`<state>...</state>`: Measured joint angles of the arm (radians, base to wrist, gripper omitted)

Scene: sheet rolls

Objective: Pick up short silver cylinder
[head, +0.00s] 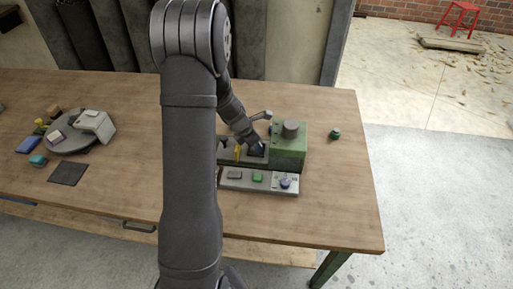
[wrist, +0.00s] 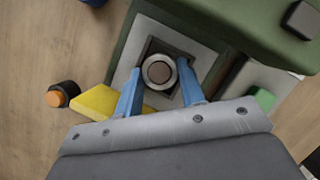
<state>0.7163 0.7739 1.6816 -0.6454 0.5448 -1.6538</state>
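A short round silver cylinder (wrist: 159,72) with a dark brownish centre sits in a square dark recess on a light grey plate in the wrist view. My gripper (wrist: 159,84) has two blue fingers spread apart, one on each side of the cylinder's near part. A narrow gap seems to show beside the fingertips, but I cannot tell whether either touches it. In the head view my gripper (head: 259,149) is over the grey fixture left of the green block, and the silver cylinder is hidden there.
A green block (head: 290,150) stands right beside my gripper. A yellow piece (wrist: 98,101) and a black cylinder with an orange end (wrist: 62,95) lie left of the fingers. A grey panel (head: 232,184) is in front.

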